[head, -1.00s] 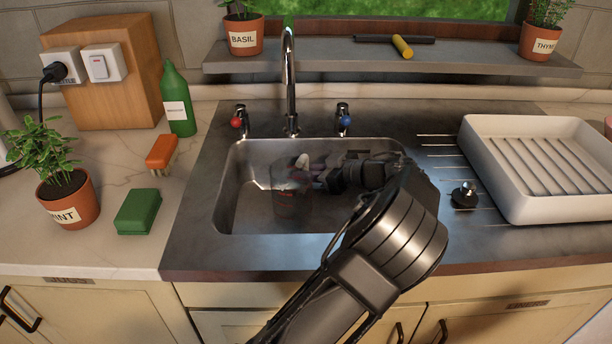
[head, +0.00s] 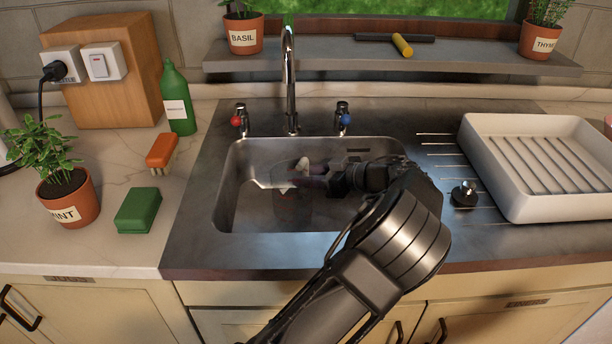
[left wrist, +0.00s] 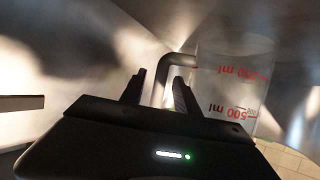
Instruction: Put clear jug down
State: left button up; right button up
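The clear jug (head: 291,205) stands in the left part of the sink basin (head: 226,190), faint and see-through against the metal. In the left wrist view the jug (left wrist: 236,85) shows red 250 ml and 500 ml marks and a grey curved handle (left wrist: 170,62). My left gripper (head: 328,180) is inside the basin just right of the jug, pointing left. In the left wrist view its two fingers (left wrist: 160,82) are apart, with the handle showing between and beyond them. Contact with the handle is not clear. My right gripper is not in view.
A white drying tray (head: 490,190) is right of the sink, with a black plug (head: 464,194) beside it. The tap (head: 290,85) rises behind the basin. A green sponge (head: 138,211), orange brush (head: 162,152) and green bottle (head: 178,100) are on the left counter.

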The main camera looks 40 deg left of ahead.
pick_arm(q)
jog(key=v, duration=0.6)
jog(key=shift+d, duration=0.3)
jog(key=shift+r, duration=0.1)
dwell(0.3)
